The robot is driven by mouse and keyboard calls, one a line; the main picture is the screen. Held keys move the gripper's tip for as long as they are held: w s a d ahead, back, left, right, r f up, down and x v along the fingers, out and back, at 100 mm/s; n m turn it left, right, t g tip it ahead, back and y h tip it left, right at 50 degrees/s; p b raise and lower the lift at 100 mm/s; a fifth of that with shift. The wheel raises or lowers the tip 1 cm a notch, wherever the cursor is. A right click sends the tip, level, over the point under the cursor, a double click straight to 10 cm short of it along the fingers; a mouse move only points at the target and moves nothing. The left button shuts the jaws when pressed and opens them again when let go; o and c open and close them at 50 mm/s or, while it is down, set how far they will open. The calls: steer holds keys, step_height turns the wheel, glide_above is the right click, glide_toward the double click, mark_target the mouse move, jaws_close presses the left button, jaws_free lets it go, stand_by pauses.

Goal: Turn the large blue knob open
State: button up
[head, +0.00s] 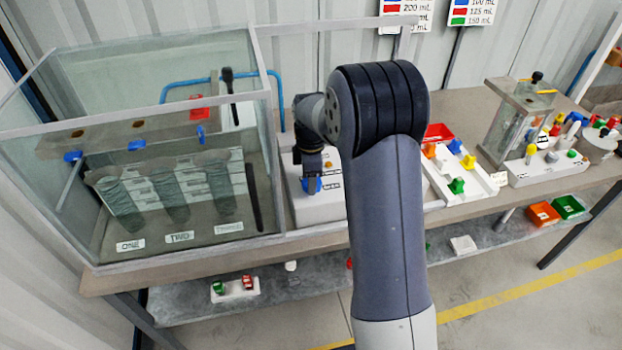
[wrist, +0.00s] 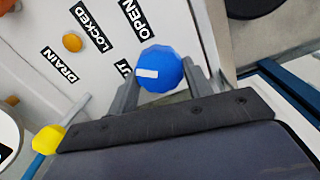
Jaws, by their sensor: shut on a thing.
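The large blue knob (wrist: 160,68) sits on a white panel (wrist: 85,45) in the wrist view, with a white mark on its left side. My gripper (wrist: 162,85) is shut on the knob, one finger on each side of it. Black labels read OPEN, LOCKED and DRAIN; another label is partly hidden behind the gripper. In the head view the knob (head: 311,185) shows low on the white box (head: 318,208), under my gripper (head: 311,172). My arm hides the right part of that box.
A glass tank (head: 150,170) with tubes marked ONE, TWO and a third stands to the left. A white tray (head: 457,175) with coloured knobs lies right of my arm. In the wrist view, a small orange button (wrist: 72,42) and a yellow knob (wrist: 47,139) are left of the blue knob.

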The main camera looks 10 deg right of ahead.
steer(key=m, duration=0.5)
steer(key=shift+m+b, duration=0.3)
steer(key=m, duration=0.5)
steer(key=shift+w+d, duration=0.1)
steer(key=shift+m, duration=0.3)
steer(key=o, duration=1)
step_height(320, 180, up, 11)
steer(key=shift+f+b, duration=0.1)
steer(key=shift+b, duration=0.6)
step_height(320, 180, down, 10)
steer(key=shift+f+p, duration=0.25)
steer(key=shift+p, duration=0.35)
steer(key=shift+f, duration=0.15)
